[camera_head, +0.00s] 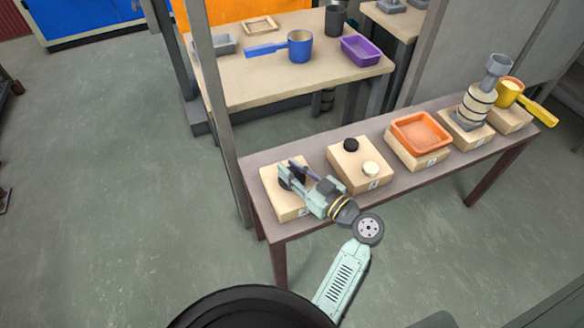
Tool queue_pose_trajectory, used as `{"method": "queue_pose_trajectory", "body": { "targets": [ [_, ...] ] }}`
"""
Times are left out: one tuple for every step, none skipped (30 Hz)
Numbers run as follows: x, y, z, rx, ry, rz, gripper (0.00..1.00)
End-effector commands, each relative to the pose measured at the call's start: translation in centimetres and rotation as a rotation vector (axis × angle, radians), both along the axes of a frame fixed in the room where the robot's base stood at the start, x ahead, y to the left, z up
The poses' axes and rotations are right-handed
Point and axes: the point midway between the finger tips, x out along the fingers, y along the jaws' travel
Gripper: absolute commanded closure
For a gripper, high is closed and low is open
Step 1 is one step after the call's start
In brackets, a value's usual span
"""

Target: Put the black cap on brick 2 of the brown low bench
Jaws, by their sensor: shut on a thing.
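The brown low bench (455,122) carries a row of pale wooden bricks. A small round black cap (350,145) sits on the second brick from the left (343,172), beside a round cream piece (370,168). My gripper (290,174) is over the leftmost brick (287,206), to the left of that black cap and apart from it. It is shut on a dark thing (296,171), which the fingers partly hide. I cannot tell what this thing is or whether it touches the brick. The brick labels are too small to read.
Further right on the bench stand an orange tray (420,133), a grey stacked object (477,104) and a yellow pan (509,92). Behind, a table (250,92) holds a blue pan (300,46), a purple tray (361,50) and a dark cup (335,20). A grey post (213,90) rises left of the bench.

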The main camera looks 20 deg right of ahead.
Motion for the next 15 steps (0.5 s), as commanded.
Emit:
{"method": "queue_pose_trajectory", "body": {
  "targets": [
    [0.0,0.0,-0.03,0.0,-0.001,0.0,1.0],
    [0.0,0.0,-0.03,-0.001,-0.002,0.0,1.0],
    [0.0,0.0,-0.03,-0.001,-0.002,0.0,1.0],
    [0.0,0.0,-0.03,-0.001,-0.002,0.0,1.0],
    [0.0,0.0,-0.03,-0.001,-0.002,0.0,1.0],
    [-0.01,0.0,-0.03,-0.001,-0.002,0.0,1.0],
    [-0.01,0.0,-0.06,-0.001,-0.002,0.0,1.0],
    [-0.01,0.0,-0.14,-0.001,-0.002,0.0,1.0],
    [-0.01,0.0,-0.28,-0.001,-0.002,0.001,1.0],
    [-0.01,-0.01,-0.38,-0.001,-0.002,0.0,1.0],
    [-0.02,-0.01,-0.45,-0.001,-0.002,0.0,1.0],
    [-0.02,-0.01,-0.54,0.0,-0.001,0.0,1.0],
    [-0.03,-0.02,-0.36,0.0,-0.001,0.0,0.76],
    [-0.03,-0.02,-0.34,-0.001,0.0,0.0,0.74],
    [-0.03,-0.02,-0.33,-0.001,0.0,0.0,0.72]
  ]
}}
